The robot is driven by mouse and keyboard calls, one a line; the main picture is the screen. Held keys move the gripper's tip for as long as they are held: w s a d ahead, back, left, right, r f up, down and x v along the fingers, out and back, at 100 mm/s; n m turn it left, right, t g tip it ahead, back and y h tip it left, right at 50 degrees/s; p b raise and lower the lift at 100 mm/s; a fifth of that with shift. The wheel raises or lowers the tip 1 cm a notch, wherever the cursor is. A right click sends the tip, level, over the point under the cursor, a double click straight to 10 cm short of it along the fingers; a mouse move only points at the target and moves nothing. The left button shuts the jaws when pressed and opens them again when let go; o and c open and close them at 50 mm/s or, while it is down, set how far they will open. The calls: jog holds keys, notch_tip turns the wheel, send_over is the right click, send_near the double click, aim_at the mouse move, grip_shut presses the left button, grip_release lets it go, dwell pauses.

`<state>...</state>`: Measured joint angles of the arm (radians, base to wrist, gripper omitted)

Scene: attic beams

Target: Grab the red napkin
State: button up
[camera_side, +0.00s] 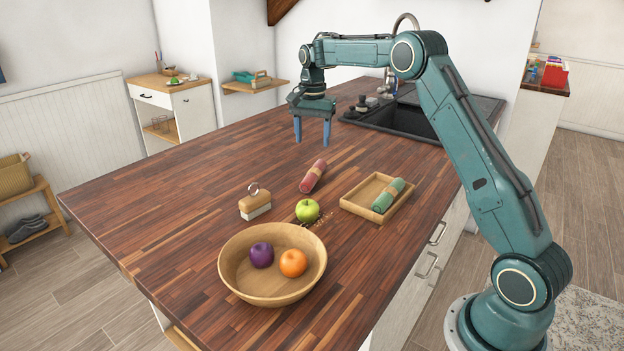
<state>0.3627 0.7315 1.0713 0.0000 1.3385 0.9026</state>
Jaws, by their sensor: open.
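The red napkin (313,176) is rolled up and lies on the wooden counter, near the middle, slanting from lower left to upper right. A band seems to go around it. My gripper (312,143) hangs above the counter with its two blue fingers apart and pointing down. It is open and empty. In the picture it is just above the far end of the napkin; the fingers do not touch it. I cannot tell the exact height or depth between them.
A wooden tray (351,207) with a rolled green napkin (388,195) is to the right. A green apple (307,210), a brush (255,204) and a wooden bowl (238,284) with a plum and an orange are nearer. A black sink (405,122) lies behind. The counter's left is clear.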

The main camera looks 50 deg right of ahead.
aim_at(313, 171)
jog(key=shift+s+a+f, duration=0.1)
jog(key=shift+f, duration=5.3)
jog(key=c, duration=1.1)
